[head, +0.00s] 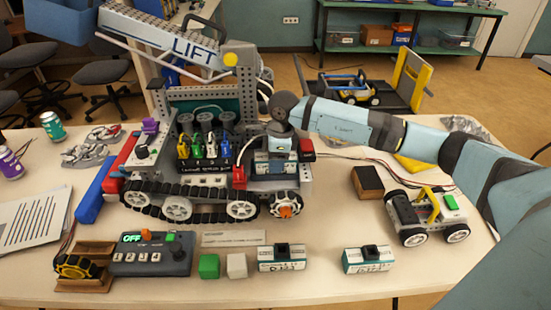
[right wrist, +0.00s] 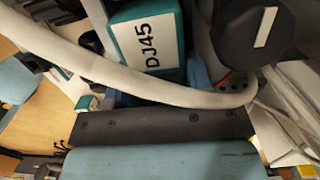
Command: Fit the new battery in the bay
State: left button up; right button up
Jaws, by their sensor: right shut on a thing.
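A tracked robot (head: 205,190) marked LIFT stands on the table. My right gripper (head: 279,146) points down at its right end, shut on a teal-and-white battery (head: 270,167). The battery sits low at the bay of the robot, between red parts; I cannot tell how deep it is seated. The fingertips are hidden there. Two similar batteries with black handles, one left (head: 282,262) and one right (head: 368,260), stand at the table front. My left gripper is not in view.
A control box (head: 150,256) reading OFF stands front left. A green block (head: 209,266) and a white block (head: 236,266) lie beside the left battery. A small wheeled car (head: 428,218) and a dark brown box (head: 367,183) are on the right, near my arm.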

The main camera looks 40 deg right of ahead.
jog(key=shift+s+f, duration=0.1)
jog(key=shift+f, duration=0.2)
dwell(0.6)
